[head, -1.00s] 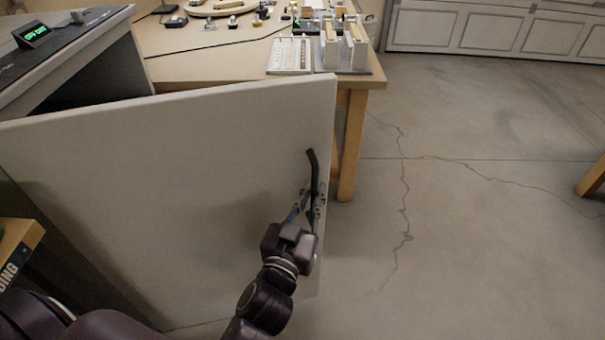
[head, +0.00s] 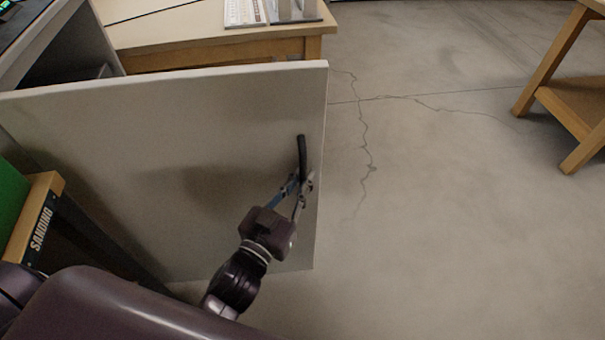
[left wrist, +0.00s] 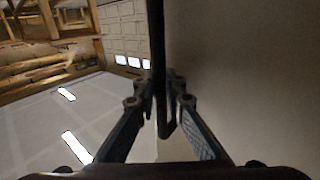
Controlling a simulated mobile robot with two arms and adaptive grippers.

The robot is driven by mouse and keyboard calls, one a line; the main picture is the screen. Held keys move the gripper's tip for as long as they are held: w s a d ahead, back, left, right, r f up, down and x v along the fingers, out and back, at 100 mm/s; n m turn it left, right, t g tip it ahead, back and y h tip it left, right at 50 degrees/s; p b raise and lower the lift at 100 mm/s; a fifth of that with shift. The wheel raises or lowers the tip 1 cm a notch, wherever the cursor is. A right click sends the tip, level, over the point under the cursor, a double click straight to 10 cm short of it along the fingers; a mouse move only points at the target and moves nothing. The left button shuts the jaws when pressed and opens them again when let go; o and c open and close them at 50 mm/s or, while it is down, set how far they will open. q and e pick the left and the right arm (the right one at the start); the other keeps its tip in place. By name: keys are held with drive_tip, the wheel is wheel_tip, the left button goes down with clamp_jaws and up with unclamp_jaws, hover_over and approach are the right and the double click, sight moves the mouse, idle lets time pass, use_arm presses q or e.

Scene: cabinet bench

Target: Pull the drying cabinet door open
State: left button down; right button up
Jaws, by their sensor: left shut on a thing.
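The drying cabinet door (head: 150,140) is a large pale grey panel that stands open, swung well out from the cabinet (head: 75,40) at the upper left. Its black bar handle (head: 302,152) is upright near the door's right edge. My left gripper (head: 302,183) is shut on the lower part of the handle. In the left wrist view, the gripper's two fingers (left wrist: 164,108) close around the dark handle (left wrist: 158,50), with the door's face (left wrist: 245,80) to the right. My right gripper is not in view.
A bench labelled SANDING (head: 40,225) is at the left, close to the door's front side. A wooden table (head: 570,95) is at the upper right. The concrete floor (head: 430,220) to the right is clear.

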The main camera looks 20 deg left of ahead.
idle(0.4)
use_arm(q)
drive_tip(key=c, duration=2.3)
unclamp_jaws()
drive_tip(key=s+a, duration=0.2)
drive_tip(key=s, duration=1)
drive_tip(key=shift+a, duration=0.15)
drive_tip(key=shift+w, duration=0.1)
